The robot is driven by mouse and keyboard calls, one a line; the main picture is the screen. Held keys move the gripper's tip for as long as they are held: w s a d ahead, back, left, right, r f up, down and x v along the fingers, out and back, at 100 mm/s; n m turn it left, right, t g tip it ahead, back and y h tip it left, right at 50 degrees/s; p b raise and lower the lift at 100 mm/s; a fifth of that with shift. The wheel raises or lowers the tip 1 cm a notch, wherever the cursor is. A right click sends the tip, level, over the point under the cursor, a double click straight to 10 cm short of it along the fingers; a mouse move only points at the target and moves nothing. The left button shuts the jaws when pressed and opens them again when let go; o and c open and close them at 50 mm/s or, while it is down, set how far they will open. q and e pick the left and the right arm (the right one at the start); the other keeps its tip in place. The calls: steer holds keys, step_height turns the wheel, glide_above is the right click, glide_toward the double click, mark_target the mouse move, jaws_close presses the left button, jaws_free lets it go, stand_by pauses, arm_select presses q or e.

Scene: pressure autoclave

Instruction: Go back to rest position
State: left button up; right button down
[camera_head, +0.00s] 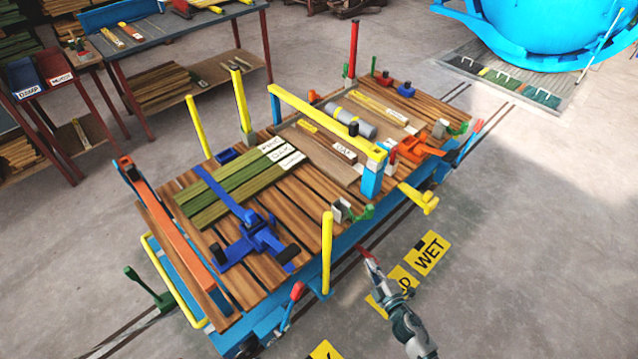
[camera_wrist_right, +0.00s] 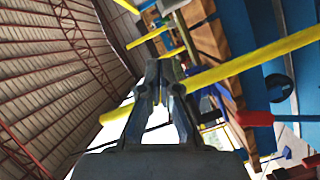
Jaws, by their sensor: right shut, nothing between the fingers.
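My right gripper (camera_head: 368,262) is shut and empty. In the head view it is low at the right of the cart's near side, over the floor by the yellow signs. In the right wrist view my right gripper (camera_wrist_right: 165,68) shows its fingers together, pointing up the picture, with a yellow post (camera_wrist_right: 255,58) running behind them. The cart (camera_head: 262,272) has a slatted wooden deck carrying green boards (camera_head: 225,190), a blue clamp (camera_head: 255,242) and a yellow bar (camera_head: 320,118). My left gripper is not in view.
A yellow post (camera_head: 326,250) and a red-tipped lever (camera_head: 296,292) rise at the cart's near edge, close to my right arm. A yellow floor sign reading WET (camera_head: 430,252) lies right of the gripper. A workbench (camera_head: 180,35) stands behind. Open floor (camera_head: 540,230) lies to the right.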

steer(key=s+d+f+m+g+h, duration=0.2)
steer(key=s+d+f+m, duration=0.15)
steer(key=f, duration=0.35)
steer(key=s+d+f+m+g+h, duration=0.1)
steer(key=s+d+f+m+h, duration=0.1)
steer(key=f+m+h, duration=0.3)
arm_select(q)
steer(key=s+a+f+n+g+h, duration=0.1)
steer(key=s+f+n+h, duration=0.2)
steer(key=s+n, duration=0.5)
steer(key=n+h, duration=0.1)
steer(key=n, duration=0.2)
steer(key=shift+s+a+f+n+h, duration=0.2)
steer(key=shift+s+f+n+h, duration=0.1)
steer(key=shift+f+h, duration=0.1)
arm_select(e)
steer(key=s+f+m+g, duration=0.3)
steer(key=s+f+g, duration=0.2)
steer(key=s+f, duration=0.5)
steer(key=s+f+m+g+y, duration=0.1)
steer(key=s+f+m+g, duration=0.3)
steer(key=s+f, duration=0.7)
steer(key=s+g, duration=0.2)
steer(key=s, duration=0.5)
steer(key=shift+s+a, duration=0.15)
steer(key=shift+a, duration=0.2)
